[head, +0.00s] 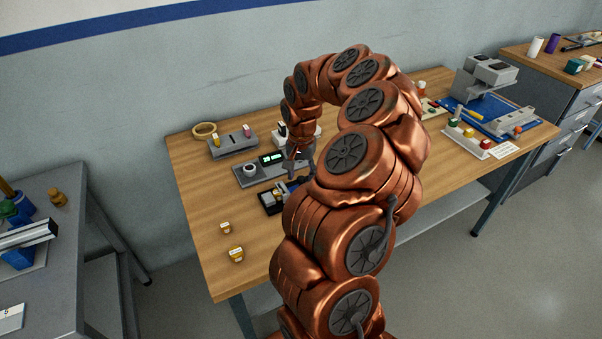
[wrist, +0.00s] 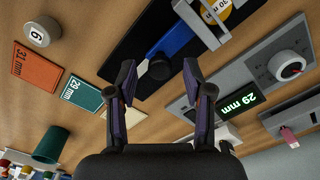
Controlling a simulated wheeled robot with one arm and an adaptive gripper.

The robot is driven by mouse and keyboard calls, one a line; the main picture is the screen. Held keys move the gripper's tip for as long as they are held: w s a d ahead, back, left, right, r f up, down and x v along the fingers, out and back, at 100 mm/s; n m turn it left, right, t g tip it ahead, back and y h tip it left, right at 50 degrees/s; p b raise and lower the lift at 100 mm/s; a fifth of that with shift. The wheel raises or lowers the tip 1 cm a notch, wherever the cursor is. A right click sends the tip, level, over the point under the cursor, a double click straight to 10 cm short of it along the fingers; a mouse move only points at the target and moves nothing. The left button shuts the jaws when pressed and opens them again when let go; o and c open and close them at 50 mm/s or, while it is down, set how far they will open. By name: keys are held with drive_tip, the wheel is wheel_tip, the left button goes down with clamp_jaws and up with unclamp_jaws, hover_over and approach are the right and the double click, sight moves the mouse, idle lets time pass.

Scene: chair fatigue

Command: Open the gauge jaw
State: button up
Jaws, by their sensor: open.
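My gripper (head: 299,168) is open and points down over the table, with its fingers spread in the wrist view (wrist: 159,78). Whether the fingers touch the knob I cannot tell. A grey block (wrist: 203,22) stands at the bar's far end, by a yellow-and-white labelled piece (wrist: 222,10). A grey unit (wrist: 262,65) beside it has a round dial (wrist: 287,67) and a display (wrist: 238,101) reading 29 mm.
Orange 31 mm (wrist: 37,67) and green 29 mm (wrist: 82,93) cards lie beside the plate, with a white piece marked 6 (wrist: 42,32) and a green cup (wrist: 51,145). Two small yellow-and-white pieces (head: 236,254) stand on the clear front-left table (head: 200,215).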

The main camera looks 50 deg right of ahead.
drive_tip(key=shift+f, duration=0.3)
clamp_jaws()
idle(0.3)
